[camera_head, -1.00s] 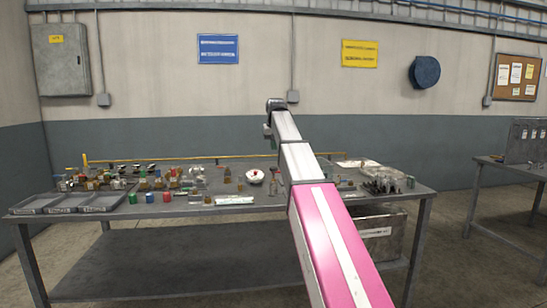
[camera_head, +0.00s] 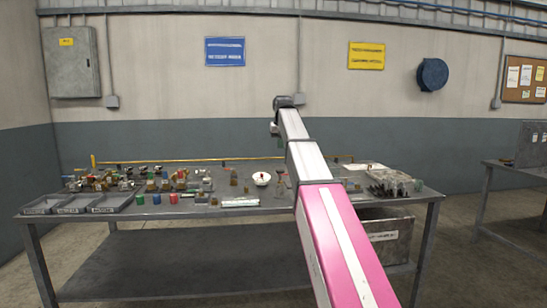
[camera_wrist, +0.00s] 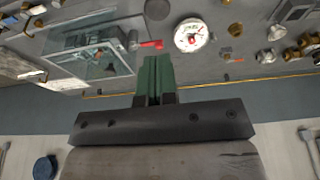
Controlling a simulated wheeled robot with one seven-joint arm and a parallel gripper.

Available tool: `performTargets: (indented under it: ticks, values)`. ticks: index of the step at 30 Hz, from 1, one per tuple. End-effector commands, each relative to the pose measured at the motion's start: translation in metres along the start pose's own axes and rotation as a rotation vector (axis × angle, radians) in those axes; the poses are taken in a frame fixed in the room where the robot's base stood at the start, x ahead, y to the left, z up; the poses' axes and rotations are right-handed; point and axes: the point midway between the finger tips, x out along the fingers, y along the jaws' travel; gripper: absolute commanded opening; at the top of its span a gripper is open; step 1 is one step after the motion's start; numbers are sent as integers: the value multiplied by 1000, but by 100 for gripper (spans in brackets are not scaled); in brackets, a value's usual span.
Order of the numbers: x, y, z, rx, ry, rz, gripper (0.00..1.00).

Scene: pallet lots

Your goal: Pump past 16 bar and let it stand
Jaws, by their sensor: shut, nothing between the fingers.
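A round white gauge (camera_wrist: 191,35) with a red mark near its centre is on the bench in the wrist view. It also shows in the head view as a small white disc (camera_head: 261,178). Its scale is too small to read. A red lever (camera_wrist: 150,44) lies left of the gauge. A pale-framed rectangular unit (camera_wrist: 95,52) with a bluish inside is further left; I cannot tell if it is the pump. My gripper (camera_wrist: 153,62), with green fingers, is shut and empty, just below the red lever in the picture. Contact is not clear.
The grey bench (camera_head: 300,203) carries many small fittings at its left and several shallow trays (camera_head: 75,204) at its front left corner. A yellow rail (camera_head: 210,160) runs along the back. Dark parts (camera_head: 390,188) stand at the right. A second table (camera_head: 513,170) is further right.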

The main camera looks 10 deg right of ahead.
Motion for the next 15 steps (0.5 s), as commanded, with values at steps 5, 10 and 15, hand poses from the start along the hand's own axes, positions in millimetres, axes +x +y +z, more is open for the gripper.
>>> performTargets:
  ticks: [5, 10, 15]
  values:
    - [-6, 1, 0, 0, 0, -1, 0]
    - [-29, 3, 0, 0, 1, -5, 0]
    - [-37, 4, 1, 0, -2, -6, 0]
